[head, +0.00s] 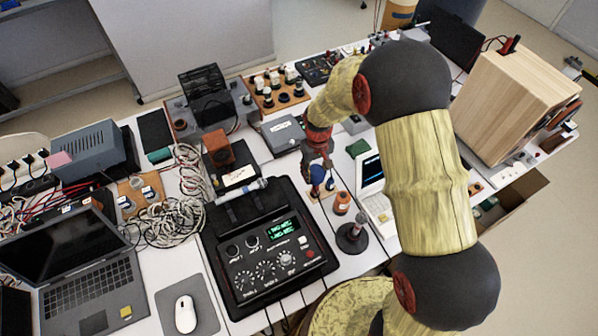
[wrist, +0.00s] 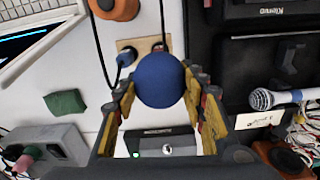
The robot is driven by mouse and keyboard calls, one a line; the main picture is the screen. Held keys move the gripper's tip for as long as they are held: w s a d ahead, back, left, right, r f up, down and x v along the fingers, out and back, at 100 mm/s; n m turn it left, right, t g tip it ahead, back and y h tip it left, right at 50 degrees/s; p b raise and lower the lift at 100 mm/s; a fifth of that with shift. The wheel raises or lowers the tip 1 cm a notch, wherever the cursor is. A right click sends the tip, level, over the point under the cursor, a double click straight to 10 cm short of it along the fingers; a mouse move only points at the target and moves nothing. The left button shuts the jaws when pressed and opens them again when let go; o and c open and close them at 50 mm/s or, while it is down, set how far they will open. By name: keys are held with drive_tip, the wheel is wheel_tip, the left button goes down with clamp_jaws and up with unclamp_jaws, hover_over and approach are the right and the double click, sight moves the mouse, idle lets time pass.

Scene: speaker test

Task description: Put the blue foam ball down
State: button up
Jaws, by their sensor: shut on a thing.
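The blue foam ball (wrist: 160,79) sits between the fingertips of my gripper (wrist: 161,92) in the wrist view, touched on both sides. In the head view the ball (head: 317,174) shows small and partly covered below my gripper (head: 318,160), over the white bench. The height of the ball above the bench is hard to tell. My gripper is shut on the ball.
Close by are a small wooden board with a blue plug (wrist: 127,57), an orange round thing (head: 342,202), a dark round-based stand (head: 352,237), a green block (wrist: 65,102) and a microphone (wrist: 262,99). A black console (head: 268,262) fills the front. Small bare white patches lie between them.

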drive_tip(key=w+a+f, duration=0.1)
drive_tip(key=w+f, duration=0.1)
drive_tip(key=w+a+f+b, duration=0.1)
drive_tip(key=w+f, duration=0.2)
drive_tip(key=w+a+f, duration=0.1)
drive_tip(key=w+f, duration=0.1)
drive_tip(key=w, duration=0.1)
drive_tip(key=shift+a+f+b, duration=0.2)
drive_tip(key=shift+a+b, duration=0.1)
drive_tip(key=shift+a, duration=0.1)
drive_tip(key=shift+w+f, duration=0.1)
drive_tip(key=shift+f, duration=0.1)
drive_tip(key=shift+w+a+f+b, duration=0.1)
drive_tip(key=shift+f+b, duration=0.3)
drive_tip(key=shift+f, duration=1.15)
drive_tip(key=shift+f, duration=0.1)
drive_tip(key=o, duration=0.5)
drive_tip(key=shift+o, duration=1)
